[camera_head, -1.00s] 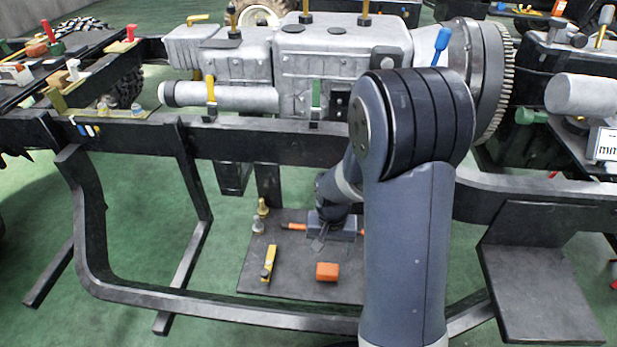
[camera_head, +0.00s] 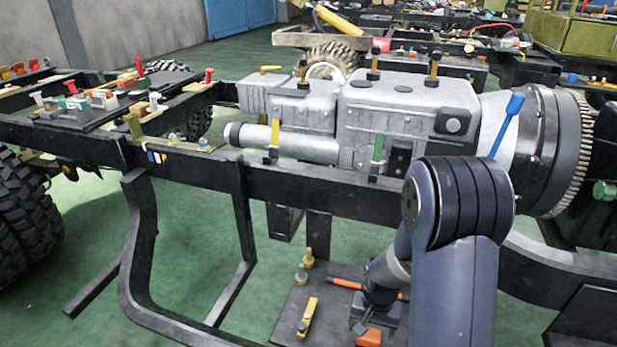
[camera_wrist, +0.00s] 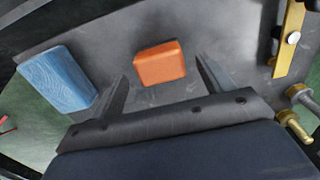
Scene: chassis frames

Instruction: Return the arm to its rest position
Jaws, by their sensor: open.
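My arm reaches down past the chassis frame to a low dark plate (camera_head: 290,325). My gripper (camera_head: 360,325) is low over that plate in the head view, partly hidden by my own arm. In the wrist view my gripper (camera_wrist: 162,76) has its two fingers spread apart with nothing held between them. An orange block (camera_wrist: 160,63) lies on the plate beyond the fingertips; it also shows at the bottom of the head view (camera_head: 369,338). A blue block (camera_wrist: 55,85) lies to the left of the fingers in the wrist view.
A yellow piece (camera_head: 307,317), brass bolts (camera_head: 308,257) and an orange-handled tool (camera_head: 345,284) lie or stand on the plate near my gripper. The black frame rail (camera_head: 300,190) and grey engine block (camera_head: 405,115) are beside and behind my arm. Green floor shows left.

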